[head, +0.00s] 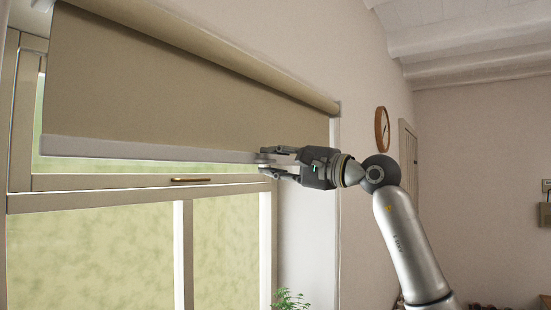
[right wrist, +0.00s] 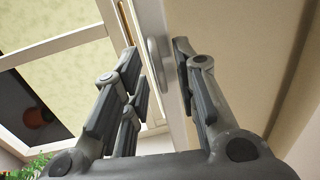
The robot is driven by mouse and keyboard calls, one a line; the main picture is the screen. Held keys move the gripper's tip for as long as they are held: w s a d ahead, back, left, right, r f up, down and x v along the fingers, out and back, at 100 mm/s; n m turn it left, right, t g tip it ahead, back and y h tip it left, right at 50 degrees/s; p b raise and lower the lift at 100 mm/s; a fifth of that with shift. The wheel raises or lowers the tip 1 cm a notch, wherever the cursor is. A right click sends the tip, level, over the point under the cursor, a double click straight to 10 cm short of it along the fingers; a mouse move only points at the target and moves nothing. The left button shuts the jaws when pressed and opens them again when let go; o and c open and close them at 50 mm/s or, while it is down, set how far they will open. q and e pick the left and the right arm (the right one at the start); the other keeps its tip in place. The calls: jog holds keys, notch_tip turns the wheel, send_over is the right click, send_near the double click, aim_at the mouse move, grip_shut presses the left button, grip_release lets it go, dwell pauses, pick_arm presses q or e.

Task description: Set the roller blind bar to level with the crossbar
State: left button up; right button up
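The beige roller blind (head: 180,85) hangs partly down over the window. Its pale bottom bar (head: 130,150) sits above the window's crossbar (head: 110,199), with a strip of glass showing between them. My right gripper (head: 265,161) is at the bar's right end, its fingers above and below it. In the right wrist view the fingers (right wrist: 158,72) are apart, with a pale rounded tab (right wrist: 156,64) of the bar between them. Gaps show beside the tab, and I cannot tell whether a finger touches the bar. My left gripper is not in view.
A brass window handle (head: 191,180) is on the frame just below the bar. A green plant (head: 289,299) stands low near the right window edge; it also shows in the right wrist view (right wrist: 32,166). A clock (head: 382,128) hangs on the right wall.

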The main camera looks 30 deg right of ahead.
grip_shut()
dwell(0.3)
notch_tip(320, 180, down, 9)
jog(key=b, duration=0.6)
grip_release()
